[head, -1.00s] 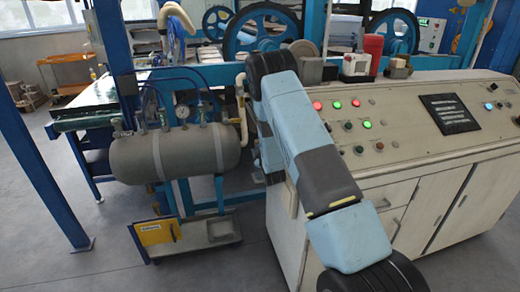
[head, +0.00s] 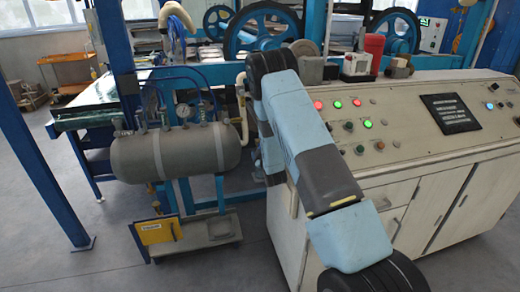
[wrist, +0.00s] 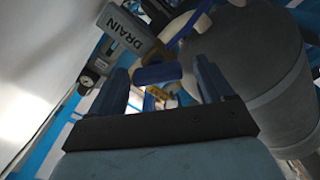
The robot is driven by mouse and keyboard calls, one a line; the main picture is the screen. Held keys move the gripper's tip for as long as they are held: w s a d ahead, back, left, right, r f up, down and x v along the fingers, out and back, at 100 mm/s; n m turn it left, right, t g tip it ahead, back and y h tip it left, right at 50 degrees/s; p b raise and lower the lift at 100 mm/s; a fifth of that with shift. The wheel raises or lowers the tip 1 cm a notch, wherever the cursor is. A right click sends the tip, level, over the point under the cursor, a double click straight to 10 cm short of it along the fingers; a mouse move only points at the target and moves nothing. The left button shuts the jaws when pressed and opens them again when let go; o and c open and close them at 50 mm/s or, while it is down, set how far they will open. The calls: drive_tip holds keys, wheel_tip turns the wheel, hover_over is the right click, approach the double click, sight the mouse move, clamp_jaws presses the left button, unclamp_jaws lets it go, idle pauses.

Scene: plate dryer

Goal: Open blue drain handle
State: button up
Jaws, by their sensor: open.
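The blue drain handle (wrist: 157,73) shows in the wrist view as a short blue bar, with a brass-coloured valve part (wrist: 158,93) just below it in the picture. My gripper (wrist: 163,67) is open, with one blue finger on each side of the handle in the picture. I cannot tell whether either finger touches it or how deep it sits between them. A grey sign reading DRAIN (wrist: 125,38) is at the upper left. In the head view my gripper, the handle and the sign cannot be made out.
The grey tank (wrist: 262,85) fills the right of the wrist view, close to the right finger; in the head view the tank (head: 175,152) stands left of my arm. The control console (head: 400,185) stands right of my arm.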

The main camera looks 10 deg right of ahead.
drive_tip(key=s, duration=1.3)
drive_tip(key=shift+d, duration=0.2)
drive_tip(key=shift+c, duration=0.2)
